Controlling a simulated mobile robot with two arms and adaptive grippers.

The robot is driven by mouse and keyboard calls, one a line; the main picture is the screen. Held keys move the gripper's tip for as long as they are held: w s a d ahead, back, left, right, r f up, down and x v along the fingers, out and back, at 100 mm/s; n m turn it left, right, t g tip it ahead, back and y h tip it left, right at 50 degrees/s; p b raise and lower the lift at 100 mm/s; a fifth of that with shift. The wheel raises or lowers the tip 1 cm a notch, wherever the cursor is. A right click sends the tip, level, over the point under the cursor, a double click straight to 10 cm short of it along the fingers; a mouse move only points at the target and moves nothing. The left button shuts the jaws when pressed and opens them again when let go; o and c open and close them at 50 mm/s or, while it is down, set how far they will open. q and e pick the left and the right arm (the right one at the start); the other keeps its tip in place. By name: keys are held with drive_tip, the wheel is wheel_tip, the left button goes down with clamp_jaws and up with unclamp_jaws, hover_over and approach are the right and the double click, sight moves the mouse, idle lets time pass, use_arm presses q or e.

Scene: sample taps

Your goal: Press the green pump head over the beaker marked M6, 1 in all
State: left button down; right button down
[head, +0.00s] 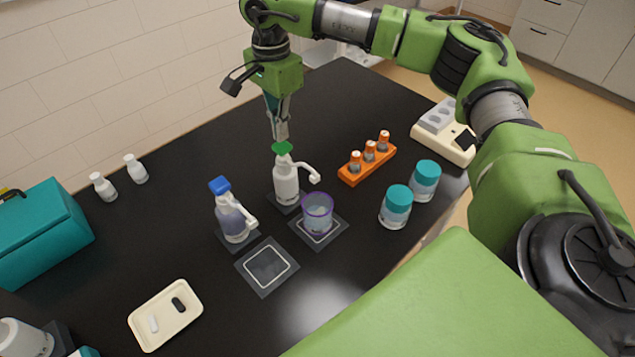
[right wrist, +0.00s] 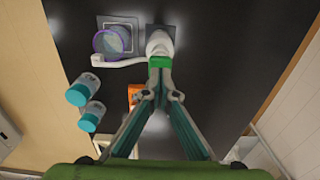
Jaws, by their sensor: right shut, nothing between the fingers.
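The white pump bottle with a green pump head (head: 282,148) stands upright at the middle of the black bench. Its spout reaches right, over a clear purple-rimmed beaker (head: 317,212) on a square mat. No marking on the beaker is legible. My right gripper (head: 280,136) points down, shut and empty, just above the green head. In the right wrist view its fingertips (right wrist: 160,88) lie close to the green head (right wrist: 160,62); I cannot tell if they touch it. The beaker (right wrist: 112,42) also shows there. My left gripper is out of view.
A blue-headed pump bottle (head: 233,212) stands left of the green one, with an empty mat (head: 267,267) in front. An orange rack (head: 367,163) with vials and two teal-lidded jars (head: 396,207) stand right. A cream tray (head: 165,315) lies front left.

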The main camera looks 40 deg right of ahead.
wheel_tip(320, 180, up, 6)
drive_tip(key=p, duration=0.3)
drive_tip(key=shift+p, duration=0.35)
idle(0.4)
